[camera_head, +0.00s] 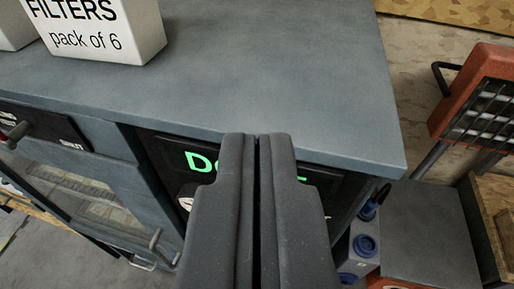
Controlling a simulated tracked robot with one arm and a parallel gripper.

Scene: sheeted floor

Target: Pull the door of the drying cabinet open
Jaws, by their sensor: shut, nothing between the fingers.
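The drying cabinet (270,60) is blue-grey, with a wide flat top. Its door (110,170) is on the front at the left, with a framed glass window (85,195). A metal bar handle (155,243) sits near the door's right edge, left of my gripper. I cannot tell for sure whether the door is fully closed. My gripper (257,138) is shut and empty, in the middle of the view, in front of the control panel. It hides most of the green lettering on the panel's dark display (200,160).
A white filters box (105,28) stands on the cabinet top. At the right are blue sockets (366,245), an orange-framed heater-like unit (470,100) and a wooden crate (485,240).

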